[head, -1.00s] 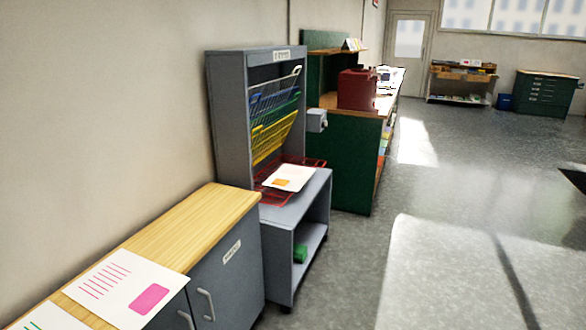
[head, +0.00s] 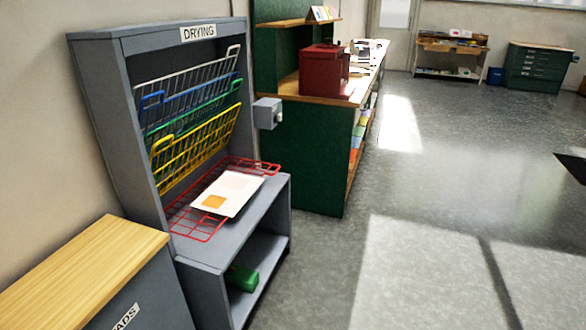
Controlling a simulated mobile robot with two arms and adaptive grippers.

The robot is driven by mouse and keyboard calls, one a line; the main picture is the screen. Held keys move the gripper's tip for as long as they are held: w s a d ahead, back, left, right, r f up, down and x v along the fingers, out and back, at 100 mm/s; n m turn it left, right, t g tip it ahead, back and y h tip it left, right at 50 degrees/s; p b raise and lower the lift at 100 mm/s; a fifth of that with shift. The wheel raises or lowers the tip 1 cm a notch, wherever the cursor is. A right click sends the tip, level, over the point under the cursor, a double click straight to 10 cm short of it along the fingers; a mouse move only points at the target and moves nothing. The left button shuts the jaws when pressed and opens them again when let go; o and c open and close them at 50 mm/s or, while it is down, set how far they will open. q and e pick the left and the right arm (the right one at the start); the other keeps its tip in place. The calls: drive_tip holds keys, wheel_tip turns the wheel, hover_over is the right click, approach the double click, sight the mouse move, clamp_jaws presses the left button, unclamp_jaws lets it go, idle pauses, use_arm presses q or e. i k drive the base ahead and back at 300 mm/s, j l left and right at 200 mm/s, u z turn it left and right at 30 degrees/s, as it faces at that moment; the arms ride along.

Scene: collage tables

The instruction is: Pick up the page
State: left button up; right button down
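The red rack is lowered flat over the unit's shelf. White, blue, green and yellow racks (head: 190,145) are tilted up behind it. Neither of my grippers is in view.
A wood-topped grey cabinet (head: 85,265) stands at the lower left, close to the drying unit. A green object (head: 242,278) sits on the lower shelf. A green bench (head: 300,160) with a red box (head: 323,72) stands beyond.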

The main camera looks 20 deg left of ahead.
sight(228, 193)
drive_tip(key=i+u, duration=0.1)
drive_tip(key=i, duration=0.45)
drive_tip(key=i+l, duration=0.15)
drive_tip(key=i, duration=0.4)
drive_tip(key=i+u, duration=0.15)
drive_tip(key=i, duration=0.45)
drive_tip(key=i+l+u, duration=0.1)
drive_tip(key=i+u, duration=0.15)
drive_tip(key=u, duration=0.15)
drive_tip(key=i+l+u, duration=0.2)
drive_tip(key=u, duration=0.2)
drive_tip(key=i+l+u, duration=0.25)
drive_tip(key=u, duration=0.15)
drive_tip(key=i+l+u, duration=0.2)
drive_tip(key=l+u, duration=0.2)
drive_tip(key=i+l+u, duration=0.15)
drive_tip(key=l+u, duration=0.25)
drive_tip(key=j, duration=0.15)
